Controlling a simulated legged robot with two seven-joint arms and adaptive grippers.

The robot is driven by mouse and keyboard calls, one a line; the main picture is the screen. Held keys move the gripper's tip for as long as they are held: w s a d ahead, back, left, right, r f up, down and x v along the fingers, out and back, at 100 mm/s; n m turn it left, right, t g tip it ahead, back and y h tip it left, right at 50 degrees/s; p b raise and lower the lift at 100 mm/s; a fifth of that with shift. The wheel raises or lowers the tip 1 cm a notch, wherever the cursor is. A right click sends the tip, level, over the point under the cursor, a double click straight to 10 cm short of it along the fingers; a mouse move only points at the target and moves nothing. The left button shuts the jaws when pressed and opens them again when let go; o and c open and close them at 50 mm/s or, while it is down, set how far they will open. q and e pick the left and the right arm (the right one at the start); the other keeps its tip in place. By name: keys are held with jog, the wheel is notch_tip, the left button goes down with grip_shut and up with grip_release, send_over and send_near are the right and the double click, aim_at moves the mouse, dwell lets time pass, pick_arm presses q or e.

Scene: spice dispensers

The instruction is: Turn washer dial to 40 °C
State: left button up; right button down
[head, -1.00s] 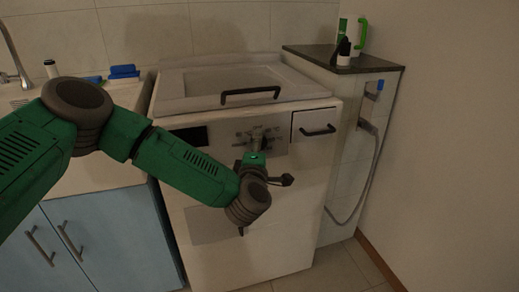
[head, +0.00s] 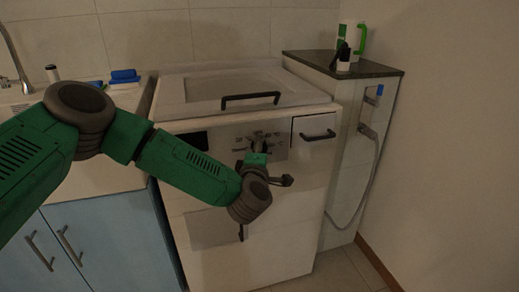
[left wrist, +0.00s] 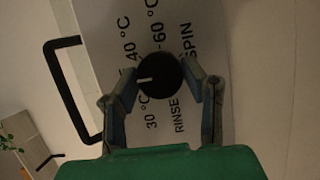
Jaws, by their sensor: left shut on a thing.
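The washing machine (head: 285,205) stands in the middle of the head view, with a control panel on its upper front. The black round dial (left wrist: 160,74) shows in the left wrist view, with a white mark pointing to the picture's left. My right gripper is not in view.
A black lid handle (head: 250,98) and a drawer handle (head: 318,135) stick out near the panel. A sink counter with blue cabinets (head: 85,245) stands at left. A dark-topped side shelf (head: 345,66) holds bottles at right, with a hose (head: 365,185) below.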

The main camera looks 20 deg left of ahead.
pick_arm(q)
jog(key=m+g+p, duration=0.1)
jog(key=m+p, duration=0.2)
jog(key=p, duration=0.3)
jog(key=m+g+y+p, duration=0.1)
jog(key=m+g+p, duration=0.1)
jog(key=m+p, duration=0.2)
jog(key=shift+s+d+m+g+p, duration=0.15)
jog(key=shift+m+g+p, duration=0.15)
jog(key=shift+p, duration=0.75)
jog(key=shift+f, duration=0.15)
jog(key=o, duration=1.1)
jog(key=shift+o, duration=0.2)
jog(key=shift+r, duration=0.2)
